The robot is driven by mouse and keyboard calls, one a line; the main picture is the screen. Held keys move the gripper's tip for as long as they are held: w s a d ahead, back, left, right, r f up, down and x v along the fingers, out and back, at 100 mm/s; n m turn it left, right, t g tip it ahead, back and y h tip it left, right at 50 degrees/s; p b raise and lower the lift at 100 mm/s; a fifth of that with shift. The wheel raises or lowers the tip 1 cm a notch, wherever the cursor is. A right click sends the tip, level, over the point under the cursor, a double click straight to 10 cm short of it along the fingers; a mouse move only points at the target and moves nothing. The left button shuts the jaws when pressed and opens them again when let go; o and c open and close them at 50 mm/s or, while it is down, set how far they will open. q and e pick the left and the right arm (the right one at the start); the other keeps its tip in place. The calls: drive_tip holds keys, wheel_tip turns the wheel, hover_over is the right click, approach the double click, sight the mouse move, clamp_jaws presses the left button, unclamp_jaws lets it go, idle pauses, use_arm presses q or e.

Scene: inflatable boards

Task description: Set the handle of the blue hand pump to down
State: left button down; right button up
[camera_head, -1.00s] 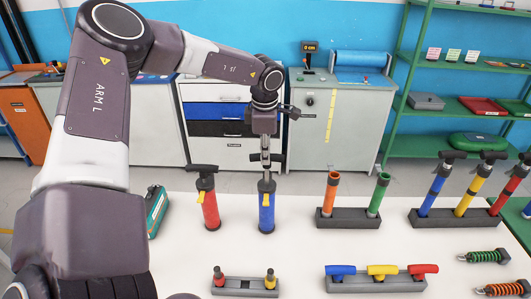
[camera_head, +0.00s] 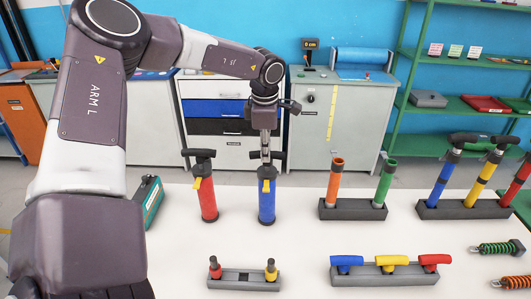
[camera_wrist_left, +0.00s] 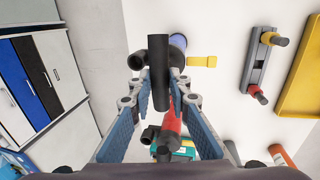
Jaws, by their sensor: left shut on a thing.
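The blue hand pump (camera_head: 267,204) stands upright on the white table, with a yellow part near its top. Its black T-handle (camera_head: 280,156) sits close above the body, about level with the neighbouring red pump's handle. My left gripper (camera_head: 265,155) reaches down from above and is shut on that handle. In the left wrist view the black handle (camera_wrist_left: 159,72) lies between the fingers of my left gripper (camera_wrist_left: 158,88). The pump's body is mostly hidden there behind the handle, with its yellow part (camera_wrist_left: 201,61) showing. My right gripper is not in view.
A red pump (camera_head: 208,202) stands just left of the blue one. Right are a dark rack with orange and green tubes (camera_head: 352,209) and a rack of pumps (camera_head: 460,209). Stands with small parts (camera_head: 243,280) and coloured handles (camera_head: 383,276) are in front. Bare table lies between.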

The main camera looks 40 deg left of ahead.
use_arm(q)
drive_tip(key=shift+s+f, duration=0.15)
drive_tip(key=shift+f, duration=0.1)
drive_tip(key=c, duration=1.8)
unclamp_jaws()
drive_tip(key=shift+c, duration=0.2)
drive_tip(key=shift+o, duration=0.2)
drive_tip(key=shift+w, duration=0.2)
drive_tip(key=v, duration=1.2)
drive_tip(key=shift+a, duration=0.2)
